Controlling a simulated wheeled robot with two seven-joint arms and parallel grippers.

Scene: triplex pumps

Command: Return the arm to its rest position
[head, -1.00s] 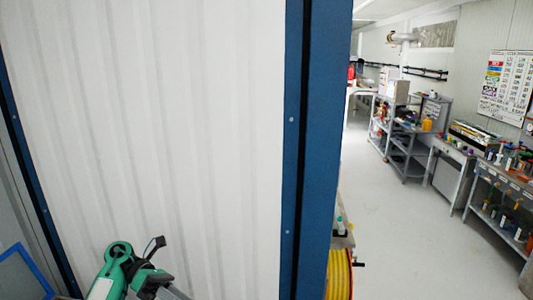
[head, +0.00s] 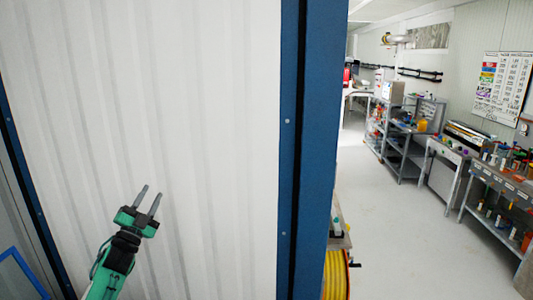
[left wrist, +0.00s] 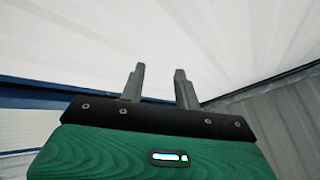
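My left gripper (head: 147,201) is raised at the lower left of the head view, in front of a white corrugated wall panel (head: 200,110). Its two grey fingers point up and stand apart with nothing between them. In the left wrist view the same gripper (left wrist: 160,85) shows both fingers apart and empty, with pale panelling beyond. I cannot tell how far the fingertips are from the panel. My right gripper is not in the head view.
A blue post (head: 308,150) edges the panel on its right. Beside it is a yellow hose reel (head: 336,275). Workbenches (head: 445,155) with tools and bottles line the right wall under a chart board (head: 503,88). The grey floor (head: 390,240) between is clear.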

